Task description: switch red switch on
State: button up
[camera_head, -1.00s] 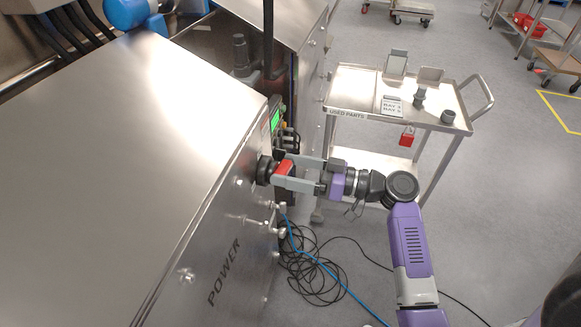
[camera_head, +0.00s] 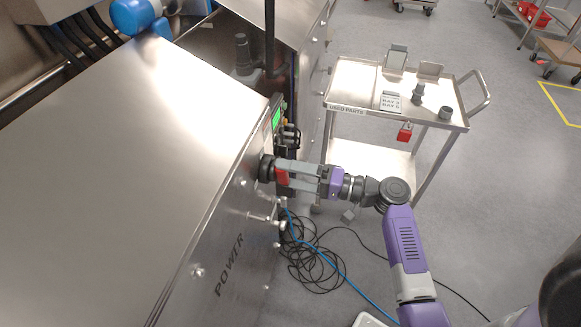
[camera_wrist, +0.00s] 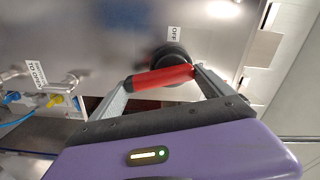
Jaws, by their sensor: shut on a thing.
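The red switch (camera_head: 282,173) sticks out from a round black base (camera_head: 266,168) on the side of the steel machine. In the wrist view the red handle (camera_wrist: 160,77) lies between my two grey fingers, slightly tilted, with its black base (camera_wrist: 172,54) behind it. An "OFF" label (camera_wrist: 174,33) shows above the base. My gripper (camera_head: 285,174) is shut on the handle, and its fingers touch the handle at both ends. The fingers hide part of the switch in the head view.
A steel cart (camera_head: 345,110) marked "USED PARTS" stands behind my arm. Black and blue cables (camera_head: 315,255) lie coiled on the floor below the switch. Knobs and fittings (camera_head: 262,218) stick out of the panel near the "POWER" lettering. A small green screen (camera_head: 276,118) is above.

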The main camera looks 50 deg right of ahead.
jog(key=shift+s+a+m+p, duration=0.15)
jog(key=shift+m+p, duration=0.35)
jog(key=shift+m, duration=0.3)
jog(key=shift+w+a+m+p, duration=0.1)
jog(key=shift+m+p, duration=0.35)
jog(key=shift+m, duration=0.35)
jog(key=shift+f, duration=0.15)
jog(key=o, duration=1.8)
jog(key=shift+s, duration=0.1)
jog(key=b+v, duration=0.1)
jog(key=v, duration=0.6)
jog(key=shift+s, duration=0.35)
jog(key=shift+d, duration=0.1)
